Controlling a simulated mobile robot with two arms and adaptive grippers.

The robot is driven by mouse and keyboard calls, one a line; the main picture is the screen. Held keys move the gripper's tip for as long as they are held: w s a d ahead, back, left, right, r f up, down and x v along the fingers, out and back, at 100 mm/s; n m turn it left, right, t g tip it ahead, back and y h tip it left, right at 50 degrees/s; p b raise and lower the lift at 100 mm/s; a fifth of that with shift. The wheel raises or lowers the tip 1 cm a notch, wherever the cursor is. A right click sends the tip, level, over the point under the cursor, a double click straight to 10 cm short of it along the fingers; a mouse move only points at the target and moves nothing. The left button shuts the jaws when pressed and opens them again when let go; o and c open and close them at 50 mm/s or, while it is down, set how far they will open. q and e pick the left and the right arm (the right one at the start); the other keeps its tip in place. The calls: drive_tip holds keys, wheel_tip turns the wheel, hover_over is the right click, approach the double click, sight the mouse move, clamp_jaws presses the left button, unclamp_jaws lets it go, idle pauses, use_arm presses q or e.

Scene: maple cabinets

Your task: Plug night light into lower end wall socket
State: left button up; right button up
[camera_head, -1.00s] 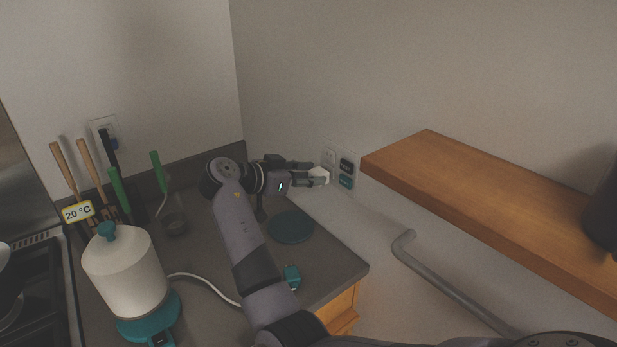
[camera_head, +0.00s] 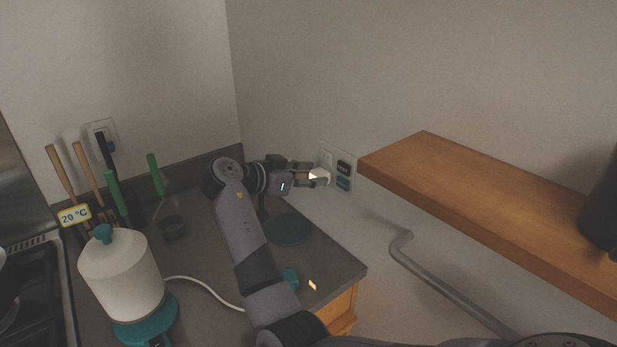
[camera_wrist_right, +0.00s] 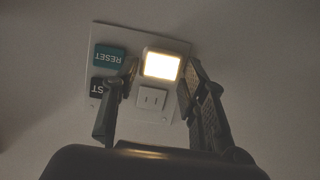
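The night light (camera_wrist_right: 161,66) is a small white block with a glowing warm face. It sits at the end wall plate (camera_wrist_right: 118,40), over the lower socket's place. The other socket (camera_wrist_right: 152,98) of the plate is bare; the wrist picture is upside down. My left gripper is not in view.
Teal and black buttons (camera_head: 343,176) sit beside the sockets. A wooden shelf (camera_head: 480,195) juts out to the right, with a grey rail (camera_head: 445,280) below.

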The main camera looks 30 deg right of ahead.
drive_tip(key=o, duration=0.4)
drive_tip(key=shift+c, duration=0.2)
drive_tip(key=v, duration=0.7)
drive_tip(key=shift+a, duration=0.25)
